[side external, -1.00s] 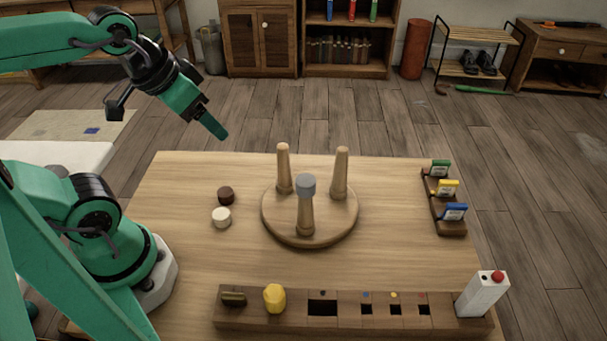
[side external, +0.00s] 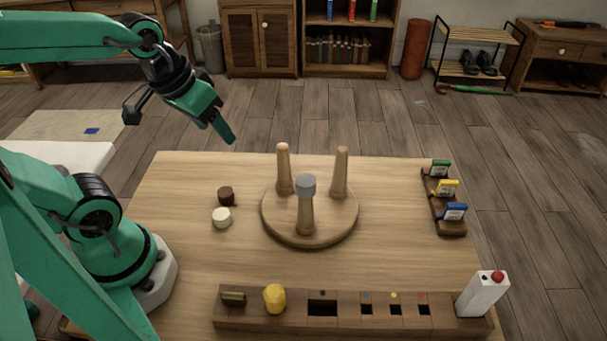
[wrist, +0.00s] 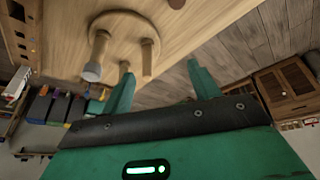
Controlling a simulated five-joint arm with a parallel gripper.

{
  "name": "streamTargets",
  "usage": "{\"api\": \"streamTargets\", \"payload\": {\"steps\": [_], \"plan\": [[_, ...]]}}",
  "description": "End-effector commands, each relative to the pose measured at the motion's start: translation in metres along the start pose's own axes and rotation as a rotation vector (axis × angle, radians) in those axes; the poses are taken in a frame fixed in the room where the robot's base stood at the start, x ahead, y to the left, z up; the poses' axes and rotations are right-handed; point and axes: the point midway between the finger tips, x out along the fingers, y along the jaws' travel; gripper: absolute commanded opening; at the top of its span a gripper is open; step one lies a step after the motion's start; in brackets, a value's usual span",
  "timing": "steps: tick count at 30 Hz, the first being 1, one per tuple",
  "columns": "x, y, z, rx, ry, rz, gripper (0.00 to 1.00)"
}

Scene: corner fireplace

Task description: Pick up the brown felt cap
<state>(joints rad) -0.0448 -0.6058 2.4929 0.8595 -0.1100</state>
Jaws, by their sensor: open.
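The brown felt cap (side external: 226,195) is a short dark brown cylinder on the left part of the table, just behind the cream cap (side external: 222,218). My gripper (side external: 222,130) is open and empty, high above the table's back edge and well clear of the brown cap. In the wrist view its two green fingers stand apart (wrist: 158,70). A dark brown shape at the top edge of the wrist view (wrist: 177,3) looks like the brown cap, partly cut off.
A round wooden stand (side external: 275,225) with three pegs is right of the caps; the front peg carries a grey cap (side external: 306,186). A slotted wooden rail (side external: 255,317) with a yellow piece (side external: 274,298) runs along the front. A white box with a red button (side external: 482,296) stands front right.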

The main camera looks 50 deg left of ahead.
Motion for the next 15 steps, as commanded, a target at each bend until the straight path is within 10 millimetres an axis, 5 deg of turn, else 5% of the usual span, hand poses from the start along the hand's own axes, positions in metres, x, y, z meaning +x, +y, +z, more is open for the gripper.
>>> {"api": "streamTargets", "payload": {"steps": [15], "plan": [[0.091, -0.034, 0.011, -0.416, -0.254, -0.101, 0.61]]}}
